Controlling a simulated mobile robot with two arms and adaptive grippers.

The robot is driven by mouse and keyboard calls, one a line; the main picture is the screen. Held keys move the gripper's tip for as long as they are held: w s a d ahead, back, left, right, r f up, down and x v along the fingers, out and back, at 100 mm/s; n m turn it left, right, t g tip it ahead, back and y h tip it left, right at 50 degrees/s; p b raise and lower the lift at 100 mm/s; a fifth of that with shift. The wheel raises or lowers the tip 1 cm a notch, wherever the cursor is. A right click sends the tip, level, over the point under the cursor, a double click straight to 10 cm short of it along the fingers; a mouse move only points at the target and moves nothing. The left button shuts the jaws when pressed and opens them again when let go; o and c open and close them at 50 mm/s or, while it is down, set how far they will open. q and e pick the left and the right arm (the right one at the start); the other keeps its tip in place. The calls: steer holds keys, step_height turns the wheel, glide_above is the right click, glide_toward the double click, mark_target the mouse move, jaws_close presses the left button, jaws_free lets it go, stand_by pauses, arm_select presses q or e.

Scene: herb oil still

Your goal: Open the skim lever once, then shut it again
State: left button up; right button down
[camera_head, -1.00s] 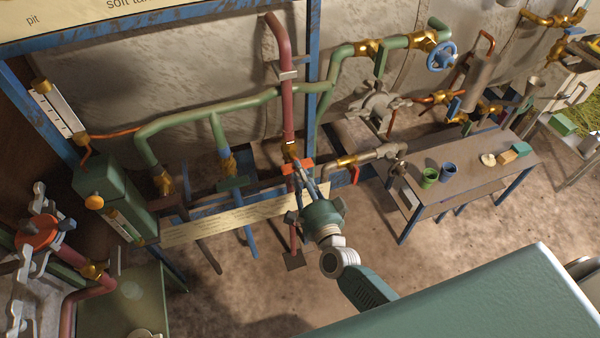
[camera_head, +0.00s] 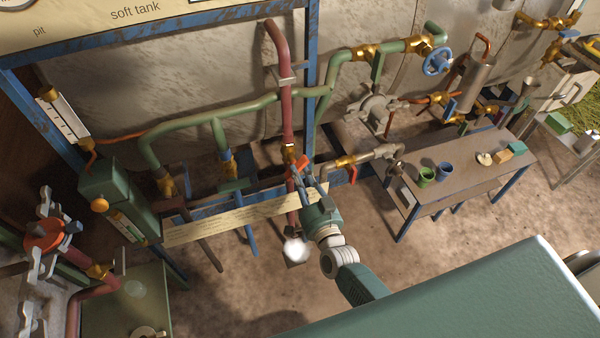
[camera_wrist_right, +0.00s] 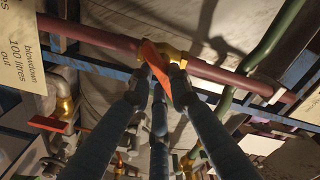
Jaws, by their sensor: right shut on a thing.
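An orange-red lever (camera_head: 304,162) sits on a brass valve (camera_head: 290,149) in the dark red upright pipe (camera_head: 285,95). I take it for the skim lever; no label for it is readable. My right gripper (camera_head: 301,175) is shut on it, and the fingers hide part of it. The lever lies slanted in the head view. In the right wrist view, the lever (camera_wrist_right: 157,68) stands between the fingertips beside the brass valve (camera_wrist_right: 173,54). A white puff (camera_head: 296,249) shows low at the pipe's lower end. My left gripper is not in view.
A second red lever (camera_head: 352,174) is on a valve to the right. A long paper sign (camera_head: 235,220) hangs left of the red pipe. A table (camera_head: 470,178) with green and blue cups stands right. Bare floor lies in front.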

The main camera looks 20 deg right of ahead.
steer(key=shift+n, duration=0.7)
steer(key=c, duration=1.6)
jaws_free()
steer(key=s, duration=1.2)
steer(key=shift+d, duration=0.2)
